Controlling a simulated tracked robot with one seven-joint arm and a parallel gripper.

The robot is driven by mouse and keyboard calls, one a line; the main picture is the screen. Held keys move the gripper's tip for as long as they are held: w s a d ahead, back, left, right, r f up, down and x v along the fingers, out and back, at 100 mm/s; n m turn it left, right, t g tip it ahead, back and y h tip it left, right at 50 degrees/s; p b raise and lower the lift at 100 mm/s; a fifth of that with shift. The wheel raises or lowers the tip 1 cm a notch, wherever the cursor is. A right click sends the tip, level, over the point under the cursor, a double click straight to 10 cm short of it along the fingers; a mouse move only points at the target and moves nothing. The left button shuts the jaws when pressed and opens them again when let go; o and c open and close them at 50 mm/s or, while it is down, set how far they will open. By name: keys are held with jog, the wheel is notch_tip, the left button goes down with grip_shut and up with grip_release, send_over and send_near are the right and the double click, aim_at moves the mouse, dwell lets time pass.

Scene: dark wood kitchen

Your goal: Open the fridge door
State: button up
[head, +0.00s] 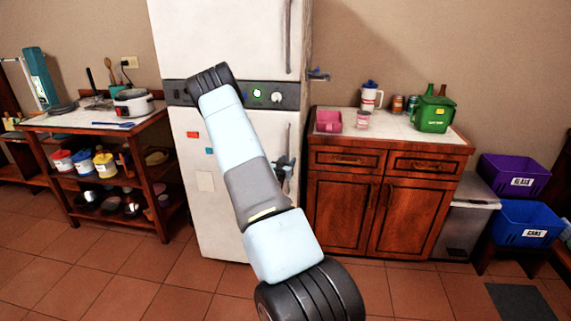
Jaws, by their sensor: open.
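The white fridge (225,45) stands in the middle of the head view, with an upper door, a grey control band and a lower door (205,225). Both doors look shut. A long vertical handle (288,35) is on the right edge of the upper door. The lower door's handle (289,138) is also near its right edge. My gripper (285,164) appears as a small dark shape in front of the lower door, by the lower part of that handle. It is open; whether it touches the handle cannot be told. My arm hides the middle of the fridge.
A wooden cabinet (345,205) stands close to the fridge's right side, with a pink container (328,120) on top. A shelf table (75,120) stands at left. Bins (520,222) are at far right. The tiled floor (120,275) in front is clear.

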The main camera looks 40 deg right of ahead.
jog(key=shift+c, duration=0.3)
grip_shut()
